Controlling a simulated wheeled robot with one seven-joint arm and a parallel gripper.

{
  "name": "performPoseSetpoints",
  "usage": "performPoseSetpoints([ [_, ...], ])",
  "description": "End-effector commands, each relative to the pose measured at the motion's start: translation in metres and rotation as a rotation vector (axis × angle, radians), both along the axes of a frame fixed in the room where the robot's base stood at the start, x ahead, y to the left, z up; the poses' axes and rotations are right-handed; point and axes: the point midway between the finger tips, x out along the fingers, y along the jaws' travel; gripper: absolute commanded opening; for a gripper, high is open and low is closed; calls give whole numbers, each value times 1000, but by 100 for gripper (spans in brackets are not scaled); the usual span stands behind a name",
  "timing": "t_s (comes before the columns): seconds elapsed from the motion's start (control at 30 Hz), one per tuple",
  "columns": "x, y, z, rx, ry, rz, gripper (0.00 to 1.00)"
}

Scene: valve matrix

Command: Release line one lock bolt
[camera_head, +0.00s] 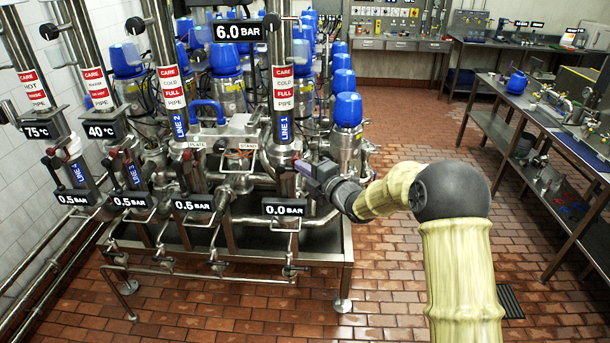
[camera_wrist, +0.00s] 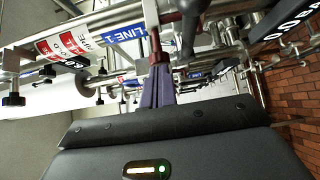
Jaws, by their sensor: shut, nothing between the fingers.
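The line 1 pipe carries a blue LINE 1 label (camera_head: 284,130), which also shows in the wrist view (camera_wrist: 122,32). My gripper (camera_head: 312,172) is at the line 1 valve, just below and right of that label. In the wrist view its purple fingers (camera_wrist: 158,80) are together, with their tips close to a dark red metal part (camera_wrist: 159,50). I cannot tell whether the tips touch it.
The line 1 gauge (camera_head: 284,208) reads 0.0 BAR below my gripper. Blue-capped valves (camera_head: 348,108) stand close behind my wrist. The line 2 pipe (camera_head: 177,110) is to the left. A workbench (camera_head: 535,130) is at the right, with open tiled floor between.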

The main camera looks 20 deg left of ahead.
Motion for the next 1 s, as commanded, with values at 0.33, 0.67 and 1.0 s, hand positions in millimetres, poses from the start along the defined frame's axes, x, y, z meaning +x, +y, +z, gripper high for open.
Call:
performPoseSetpoints([
  [0.33,6,6,1,2,0,1,0],
  [0.67,8,-3,1,3,-3,-10,0],
  [1.0,-21,-9,-3,1,-2,-1,0],
])
